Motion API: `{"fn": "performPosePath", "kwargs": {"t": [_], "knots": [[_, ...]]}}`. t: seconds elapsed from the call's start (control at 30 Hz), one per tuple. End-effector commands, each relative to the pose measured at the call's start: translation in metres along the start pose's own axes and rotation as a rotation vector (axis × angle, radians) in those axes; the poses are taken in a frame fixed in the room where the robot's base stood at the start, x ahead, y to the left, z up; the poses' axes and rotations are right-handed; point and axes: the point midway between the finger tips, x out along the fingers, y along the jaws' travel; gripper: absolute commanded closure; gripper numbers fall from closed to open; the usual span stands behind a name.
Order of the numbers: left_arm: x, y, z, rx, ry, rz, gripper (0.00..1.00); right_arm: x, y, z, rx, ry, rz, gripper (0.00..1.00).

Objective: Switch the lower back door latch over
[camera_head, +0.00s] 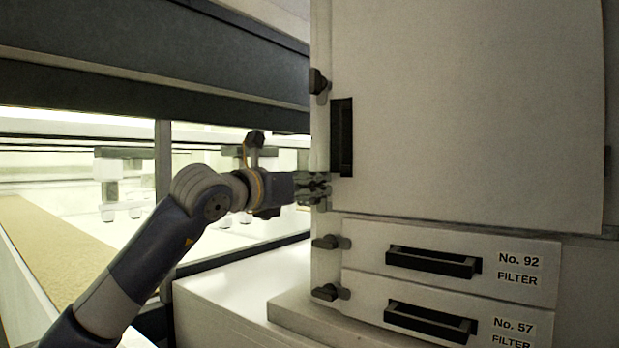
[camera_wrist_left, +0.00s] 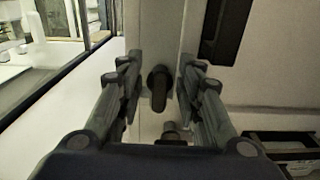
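The lower door latch is a dark knob (camera_wrist_left: 158,86) on the pale cabinet frame, left of the large door (camera_head: 465,110). In the left wrist view it stands between the fingers of my left gripper (camera_wrist_left: 156,88), with a gap on both sides. Its elongated grip points roughly downward there. In the head view my left gripper (camera_head: 318,189) is at the cabinet's edge and mostly hides this latch. The gripper is open. An upper door latch (camera_head: 319,83) sits higher on the same frame. My right gripper is out of view.
A dark door handle (camera_head: 342,137) stands close right of the gripper. Below are filter drawers No. 92 (camera_head: 520,268) and No. 57 (camera_head: 505,318), with their own latches (camera_head: 329,242) (camera_head: 328,292). A window into the lit tunnel is left, with a dark post (camera_head: 163,200).

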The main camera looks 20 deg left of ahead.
Motion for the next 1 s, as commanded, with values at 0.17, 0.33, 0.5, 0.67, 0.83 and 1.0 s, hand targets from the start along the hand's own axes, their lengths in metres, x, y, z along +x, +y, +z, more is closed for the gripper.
{"fn": "performPosePath", "kwargs": {"t": [0.17,0.33,0.5,0.67,0.83,1.0], "knots": [[0.001,0.000,-0.001,0.000,0.000,-0.001,0.67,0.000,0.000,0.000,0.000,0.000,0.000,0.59],[0.001,0.000,0.000,0.000,0.000,-0.001,0.92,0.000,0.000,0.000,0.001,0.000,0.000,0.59],[0.000,0.000,0.000,0.000,0.000,-0.001,1.00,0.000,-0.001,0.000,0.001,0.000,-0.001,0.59],[0.000,0.000,-0.001,-0.006,0.000,-0.001,1.00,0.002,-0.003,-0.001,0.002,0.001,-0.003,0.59],[0.000,-0.001,-0.002,-0.047,-0.001,-0.002,1.00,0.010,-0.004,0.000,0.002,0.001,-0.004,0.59],[0.000,0.001,-0.004,-0.141,-0.002,-0.003,1.00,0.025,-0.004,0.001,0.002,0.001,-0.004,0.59]]}}
